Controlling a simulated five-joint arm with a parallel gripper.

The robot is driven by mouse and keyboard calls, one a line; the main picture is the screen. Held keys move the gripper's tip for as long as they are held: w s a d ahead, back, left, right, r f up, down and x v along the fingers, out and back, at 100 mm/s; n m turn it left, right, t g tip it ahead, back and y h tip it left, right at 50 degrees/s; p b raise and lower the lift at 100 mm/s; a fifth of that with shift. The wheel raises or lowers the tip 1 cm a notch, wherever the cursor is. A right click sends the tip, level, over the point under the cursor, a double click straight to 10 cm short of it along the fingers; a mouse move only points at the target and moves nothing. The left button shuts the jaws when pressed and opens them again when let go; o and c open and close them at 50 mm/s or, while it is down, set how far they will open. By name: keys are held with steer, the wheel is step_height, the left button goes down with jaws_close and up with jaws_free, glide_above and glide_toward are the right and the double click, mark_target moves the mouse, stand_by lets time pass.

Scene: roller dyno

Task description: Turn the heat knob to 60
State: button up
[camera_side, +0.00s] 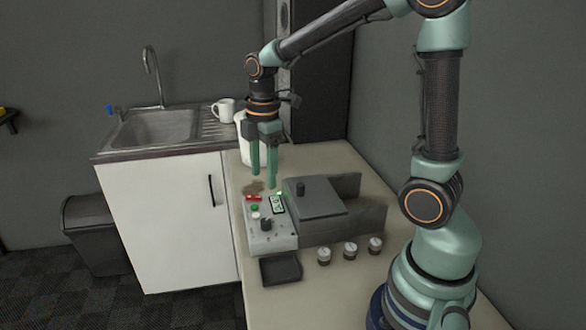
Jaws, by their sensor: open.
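A light grey control panel (275,239) stands on the counter with a black knob (266,223) near its front. The knob's marks and pointer are too small to read, and I cannot tell its setting. A second dark knob (300,188) stands on the lid of the grey machine beside the panel, and I cannot tell which knob is for heat. A small lit display (277,204) sits on the panel. My gripper (264,177) points down, open and empty, above and behind the panel, apart from both knobs.
The dark grey machine (318,203) adjoins the panel on the right. A dark tray (281,268) and several small jars (350,249) stand in front. A white jug (243,125) is behind my gripper. A sink (155,127) is at left. Bare counter (325,158) shows at the back.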

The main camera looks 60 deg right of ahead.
mark_target(266, 220)
steer(key=shift+n+g, duration=0.3)
steer(key=shift+n, duration=0.4)
steer(key=f, duration=1.3)
steer(key=shift+w+d+f, duration=0.25)
steer(key=shift+w, duration=0.05)
jaws_close()
